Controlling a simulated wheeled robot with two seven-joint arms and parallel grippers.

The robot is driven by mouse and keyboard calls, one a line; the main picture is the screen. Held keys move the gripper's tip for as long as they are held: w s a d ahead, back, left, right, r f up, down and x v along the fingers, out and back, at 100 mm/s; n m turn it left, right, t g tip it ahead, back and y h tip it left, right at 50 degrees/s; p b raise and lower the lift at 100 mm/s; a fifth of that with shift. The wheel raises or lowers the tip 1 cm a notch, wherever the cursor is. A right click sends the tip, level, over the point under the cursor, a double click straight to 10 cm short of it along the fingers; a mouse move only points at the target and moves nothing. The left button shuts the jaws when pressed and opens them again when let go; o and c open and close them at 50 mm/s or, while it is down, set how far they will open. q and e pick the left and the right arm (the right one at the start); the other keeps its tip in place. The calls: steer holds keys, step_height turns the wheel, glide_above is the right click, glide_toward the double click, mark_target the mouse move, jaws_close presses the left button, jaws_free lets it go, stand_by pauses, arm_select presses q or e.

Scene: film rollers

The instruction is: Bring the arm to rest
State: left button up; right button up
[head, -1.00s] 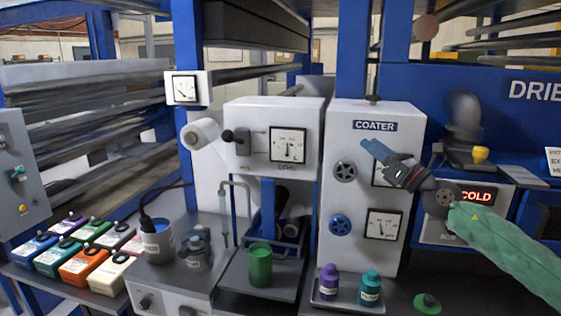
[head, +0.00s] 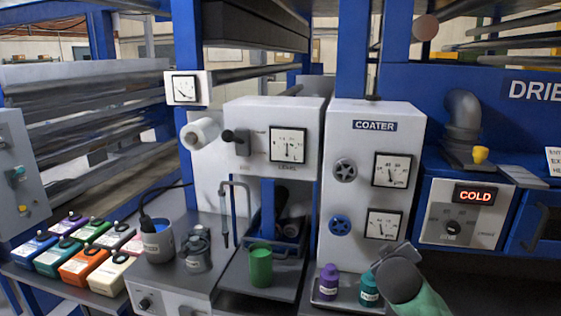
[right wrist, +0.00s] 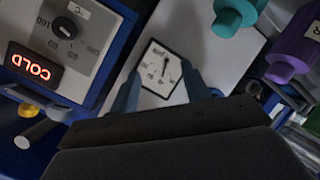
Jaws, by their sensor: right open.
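My right arm, in a green sleeve (head: 432,303), comes in at the bottom right of the head view. My right gripper (head: 388,256) is in front of the lower part of the coater (head: 374,126), next to the teal bottle (head: 369,289). In the right wrist view its two blue fingers (right wrist: 163,92) are spread apart with nothing between them. A white dial gauge shows beyond them. My left gripper is not in view.
A purple bottle (head: 328,281) and the teal bottle stand on a small tray below the coater. A green cup (head: 260,265) stands to their left. The drier control panel (head: 462,213) reads COLD. Coloured boxes (head: 83,265) sit at the far left.

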steer(key=s+a+f+m+g+y, duration=0.1)
steer(key=s+a+f+g+y, duration=0.2)
steer(key=s+f, duration=0.6)
steer(key=s+a+f+g+y, duration=0.1)
steer(key=s+a+f+g, duration=0.2)
steer(key=s+a+f, duration=0.6)
steer(key=s+f+m+g+y, duration=0.1)
steer(key=s+f+g, duration=0.1)
steer(key=s+f, duration=0.7)
steer(key=s+a+f+m+g+y, duration=0.1)
steer(key=s+f+g, duration=0.2)
steer(key=s+f, duration=0.6)
steer(key=s, duration=0.4)
steer(key=shift+s+a, duration=0.2)
